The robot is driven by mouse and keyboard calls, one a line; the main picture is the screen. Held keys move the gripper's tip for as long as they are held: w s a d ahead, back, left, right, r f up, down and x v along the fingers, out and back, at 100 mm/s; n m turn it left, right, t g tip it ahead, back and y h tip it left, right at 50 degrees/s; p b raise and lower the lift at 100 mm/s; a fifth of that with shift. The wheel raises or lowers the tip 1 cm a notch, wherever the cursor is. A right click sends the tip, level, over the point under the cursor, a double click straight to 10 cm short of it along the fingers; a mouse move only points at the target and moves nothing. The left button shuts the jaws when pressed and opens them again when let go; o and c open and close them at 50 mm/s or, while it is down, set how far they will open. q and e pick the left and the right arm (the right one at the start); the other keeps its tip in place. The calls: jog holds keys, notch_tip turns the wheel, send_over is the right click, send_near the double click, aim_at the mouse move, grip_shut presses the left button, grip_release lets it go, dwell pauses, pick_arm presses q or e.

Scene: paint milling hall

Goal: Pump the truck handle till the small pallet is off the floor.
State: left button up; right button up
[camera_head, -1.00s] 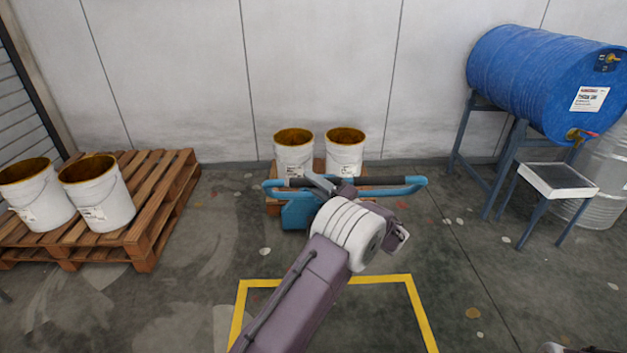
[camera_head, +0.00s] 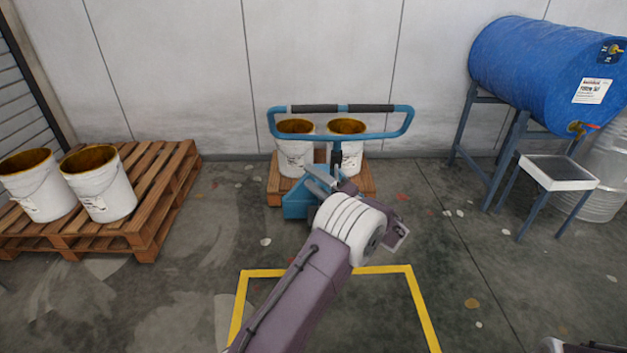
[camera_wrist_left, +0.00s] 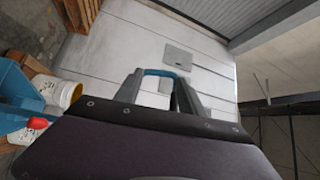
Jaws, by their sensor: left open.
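The blue truck handle (camera_head: 406,122), a wide loop with dark grips, stands raised in front of the wall in the head view. The blue truck body (camera_head: 297,205) is at the small wooden pallet (camera_head: 364,185), which carries two white buckets (camera_head: 297,157). I cannot tell whether this pallet touches the floor. My left gripper (camera_head: 318,180) is open and empty, below the handle's bar in the head view. In the left wrist view, part of the blue handle (camera_wrist_left: 166,73) shows beyond the open fingers (camera_wrist_left: 158,92).
A larger pallet (camera_head: 150,215) with two buckets stands at left. A blue drum (camera_head: 535,75) on a stand and a small tray table (camera_head: 558,172) are at right. A yellow floor outline (camera_head: 420,310) lies in front.

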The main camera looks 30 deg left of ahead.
pick_arm(q)
jog(key=shift+d+f, duration=0.1)
jog(key=v, duration=0.8)
jog(key=shift+d, duration=0.4)
